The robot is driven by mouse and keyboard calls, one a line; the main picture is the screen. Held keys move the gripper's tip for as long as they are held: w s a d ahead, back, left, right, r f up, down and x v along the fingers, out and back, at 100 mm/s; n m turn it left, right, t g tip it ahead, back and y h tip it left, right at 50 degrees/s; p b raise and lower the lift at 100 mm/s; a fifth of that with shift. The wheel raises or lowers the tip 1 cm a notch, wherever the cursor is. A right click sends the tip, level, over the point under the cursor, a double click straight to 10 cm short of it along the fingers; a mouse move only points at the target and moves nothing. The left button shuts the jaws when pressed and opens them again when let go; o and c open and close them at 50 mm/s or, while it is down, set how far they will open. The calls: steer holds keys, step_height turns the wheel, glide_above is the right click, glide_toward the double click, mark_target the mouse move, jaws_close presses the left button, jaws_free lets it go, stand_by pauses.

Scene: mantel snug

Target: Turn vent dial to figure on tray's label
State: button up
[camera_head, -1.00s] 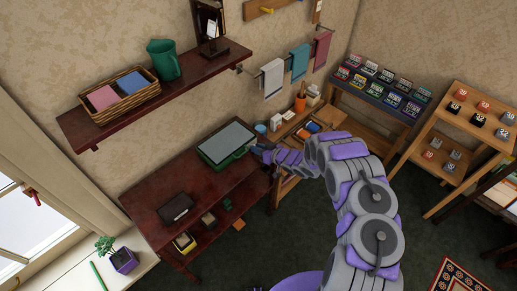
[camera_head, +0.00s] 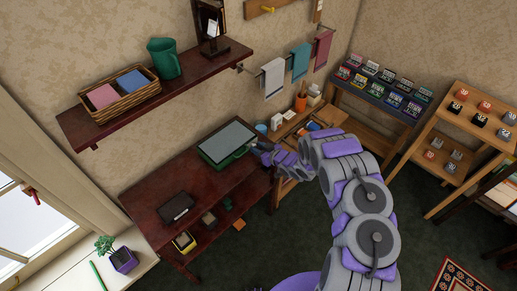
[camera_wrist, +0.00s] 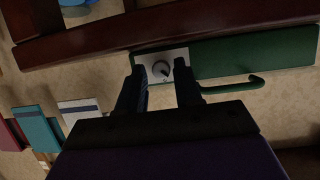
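The dial (camera_wrist: 162,69) is a small round grey knob with a dark pointer on a pale plate (camera_wrist: 180,54). The plate is on the side of a green case (camera_wrist: 235,57); the case also shows in the head view (camera_head: 228,143), with a grey top, on the dark red table. My gripper (camera_wrist: 162,79) is open, its dark fingers spread to either side of the dial in the picture; I cannot tell whether they touch it. In the head view my gripper (camera_head: 259,151) is beside the case's right end. No tray label or figure is readable.
A green handle (camera_wrist: 234,86) sticks out close to my right finger in the wrist view. A dark flat object (camera_head: 177,207) lies on the table (camera_head: 150,190). A wall shelf (camera_head: 100,124) with a basket is above. Small tables with goods stand at the right.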

steer(key=shift+o, duration=1)
steer(key=shift+s+r, duration=0.1)
steer(key=p+v, duration=0.2)
steer(key=v, duration=1.5)
steer(key=shift+d, duration=0.1)
